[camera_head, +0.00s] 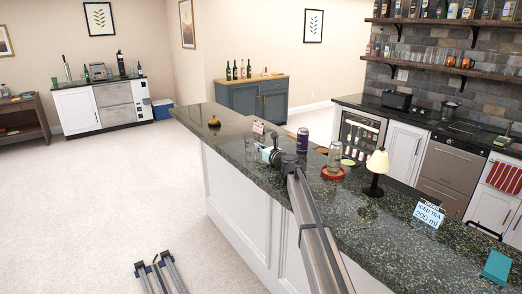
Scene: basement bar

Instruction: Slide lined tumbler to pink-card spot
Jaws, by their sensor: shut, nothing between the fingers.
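My gripper (267,153) is at the end of my arm, low over the dark granite bar counter (400,235); its fingers are small in view and shut, with nothing held. A small clear glass shape (251,147) shows just left of the gripper; whether it touches the fingers, and whether it has lines, I cannot tell. A card with pinkish markings (258,127) stands on the counter beyond the gripper.
A purple can (303,136) stands right of the gripper, beyond my arm. A lamp (377,162), an "ICED TEA 200 ml" card (428,215) and a teal stand (496,266) are farther right. A golden object (214,121) sits at the far left end. The counter between it and the gripper is mostly clear.

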